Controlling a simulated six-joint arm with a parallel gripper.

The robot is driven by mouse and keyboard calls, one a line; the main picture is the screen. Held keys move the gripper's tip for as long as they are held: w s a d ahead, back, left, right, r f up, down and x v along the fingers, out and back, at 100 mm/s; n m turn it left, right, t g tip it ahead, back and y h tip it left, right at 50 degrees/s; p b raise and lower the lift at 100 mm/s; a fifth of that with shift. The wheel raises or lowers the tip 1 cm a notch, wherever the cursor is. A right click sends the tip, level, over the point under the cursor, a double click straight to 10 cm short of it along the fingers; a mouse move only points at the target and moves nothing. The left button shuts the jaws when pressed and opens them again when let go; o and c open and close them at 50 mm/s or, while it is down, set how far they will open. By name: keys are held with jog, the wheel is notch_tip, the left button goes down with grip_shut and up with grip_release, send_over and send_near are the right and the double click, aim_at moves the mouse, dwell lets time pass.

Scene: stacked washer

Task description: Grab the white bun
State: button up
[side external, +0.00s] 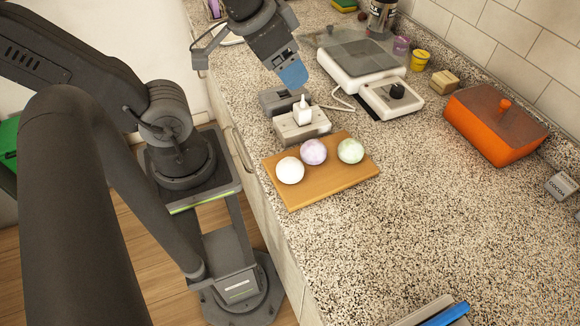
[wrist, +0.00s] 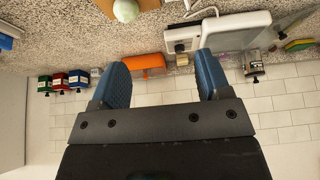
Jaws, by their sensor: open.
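The white bun (side external: 290,170) sits at the left end of a wooden board (side external: 330,187) on the speckled counter in the side view. A purple bun (side external: 314,152) and a pale green bun (side external: 350,151) sit beside it in a row. My gripper (side external: 292,75) is above the counter, higher and farther back than the board, and apart from the buns. In the wrist view my gripper (wrist: 160,78) has its two blue fingers wide apart with nothing between them. That view shows the green bun (wrist: 126,10) at the top edge. I cannot make out the white bun there.
A grey socket box with a white plug (side external: 302,113) stands just behind the board. A white hot plate (side external: 362,65) with its knob unit (side external: 391,97) is at the back. An orange dish (side external: 494,124) is at right. The counter right of the board is clear.

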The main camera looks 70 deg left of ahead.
jog(key=shift+o, duration=1.1)
jog(key=shift+d, duration=0.1)
jog(key=n+g+y, duration=0.1)
jog(key=n+g, duration=0.3)
jog(key=n, duration=0.6)
send_near(290, 163)
jog(key=f, duration=0.3)
jog(key=w+f, duration=0.1)
jog(key=f, duration=0.3)
jog(key=a+f, duration=0.1)
jog(key=f, duration=0.2)
jog(key=shift+w+f, duration=0.25)
jog(key=shift+f, duration=0.1)
jog(key=c, duration=1)
jog(key=shift+r, duration=0.15)
